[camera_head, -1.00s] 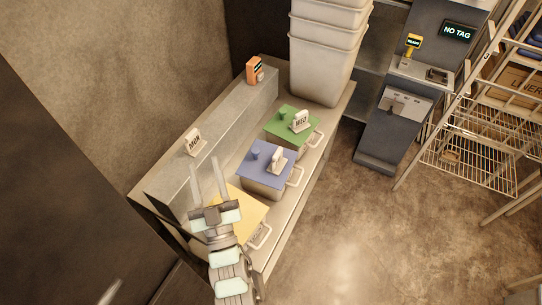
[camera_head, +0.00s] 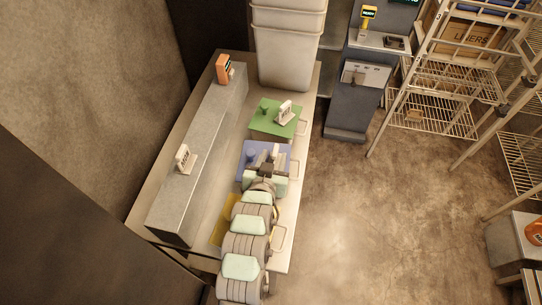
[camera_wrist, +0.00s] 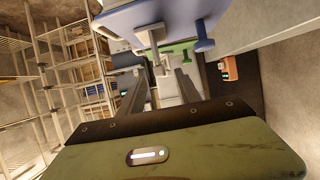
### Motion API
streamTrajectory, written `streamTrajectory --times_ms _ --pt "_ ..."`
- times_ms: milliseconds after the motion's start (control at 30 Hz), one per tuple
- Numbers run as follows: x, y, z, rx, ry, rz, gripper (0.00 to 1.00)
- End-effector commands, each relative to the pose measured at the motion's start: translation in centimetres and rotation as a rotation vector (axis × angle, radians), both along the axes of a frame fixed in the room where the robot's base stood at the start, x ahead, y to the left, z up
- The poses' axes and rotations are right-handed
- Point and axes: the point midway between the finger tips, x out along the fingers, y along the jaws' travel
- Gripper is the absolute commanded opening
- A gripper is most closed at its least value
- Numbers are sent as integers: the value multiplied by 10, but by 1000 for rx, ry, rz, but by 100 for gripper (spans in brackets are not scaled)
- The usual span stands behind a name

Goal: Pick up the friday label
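My gripper (camera_head: 266,166) is over the blue lid (camera_head: 249,172) of a bin on the counter. A small pale upright label (camera_head: 277,152) stands on that lid just at my fingers, partly hidden by them; its text cannot be read. In the wrist view the two fingers of my gripper (camera_wrist: 160,72) are spread apart, and the pale label (camera_wrist: 150,32) shows near their far ends against the blue lid (camera_wrist: 175,14). I cannot tell whether a finger touches it. No label readable as Friday shows.
A green-lidded bin (camera_head: 266,121) with a pale label (camera_head: 285,110) stands beyond. Another label (camera_head: 185,159) and an orange device (camera_head: 224,69) sit on the grey ledge (camera_head: 197,150). A yellow lid (camera_head: 228,222) lies below my arm. Tall stacked bins (camera_head: 287,55) stand behind.

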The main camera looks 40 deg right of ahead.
Motion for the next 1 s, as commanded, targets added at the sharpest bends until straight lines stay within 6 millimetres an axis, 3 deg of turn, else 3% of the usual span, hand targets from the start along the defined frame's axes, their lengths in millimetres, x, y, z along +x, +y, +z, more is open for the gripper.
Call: streamTrajectory --times_ms 667,1000 --pt "36 -51 -29 -1 -1 1 40" --pt "41 -55 -33 -3 -3 4 40"
